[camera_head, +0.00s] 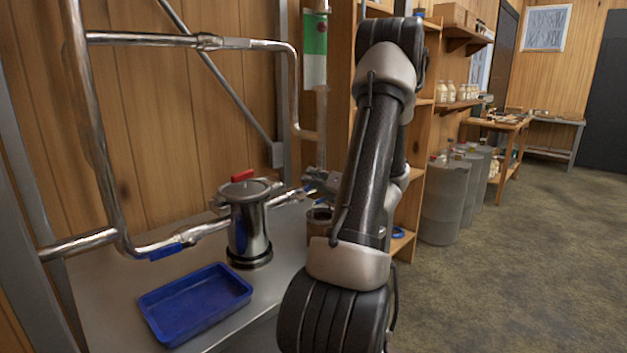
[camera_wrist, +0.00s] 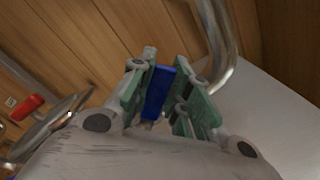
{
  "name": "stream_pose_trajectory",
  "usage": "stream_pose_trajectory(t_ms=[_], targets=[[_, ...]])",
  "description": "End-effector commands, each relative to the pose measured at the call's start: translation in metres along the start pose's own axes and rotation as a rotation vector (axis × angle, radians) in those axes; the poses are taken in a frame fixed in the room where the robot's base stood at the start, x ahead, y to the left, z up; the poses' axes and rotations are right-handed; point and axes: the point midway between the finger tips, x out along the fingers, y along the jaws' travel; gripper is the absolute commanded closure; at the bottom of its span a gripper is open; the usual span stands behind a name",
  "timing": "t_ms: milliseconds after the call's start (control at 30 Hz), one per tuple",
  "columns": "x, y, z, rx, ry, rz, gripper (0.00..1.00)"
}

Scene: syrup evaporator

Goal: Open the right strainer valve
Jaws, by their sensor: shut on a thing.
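The strainer (camera_head: 248,232) is a steel canister with a lid and a red lid handle (camera_head: 242,175). A steel pipe leaves it on the right toward the right valve. The right valve's blue handle (camera_wrist: 158,92) sits between the green-padded fingers of my gripper (camera_wrist: 162,98), which is shut on it. In the head view my gripper (camera_head: 318,182) is at the pipe just right of the strainer, partly hidden by my arm, and only a bit of blue shows there. The left valve's blue handle (camera_head: 166,251) lies along its pipe, left of the strainer.
A blue tray (camera_head: 195,302) lies on the metal bench (camera_head: 120,273) in front of the strainer. Steel pipes (camera_head: 95,150) rise at the left and behind. A brown container (camera_head: 319,222) stands under my gripper. Wooden shelves and grey drums (camera_head: 443,205) are to the right.

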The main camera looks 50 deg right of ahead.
Motion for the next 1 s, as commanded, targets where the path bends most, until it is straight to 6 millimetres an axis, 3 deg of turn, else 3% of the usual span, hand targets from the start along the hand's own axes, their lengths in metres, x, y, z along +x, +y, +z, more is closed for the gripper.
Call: stream_pose_trajectory(t_ms=[33,133,567,733,1000], targets=[[0.0,-0.001,0.0,0.0,0.0,-0.002,0.76],[0.0,-0.001,0.0,0.0,0.0,-0.002,0.59],[0.0,0.003,0.0,-0.04,0.0,0.0,0.59],[0.0,0.018,-0.002,-0.221,-0.001,0.0,0.59],[0.0,0.047,-0.017,-0.649,0.001,0.001,0.59]])
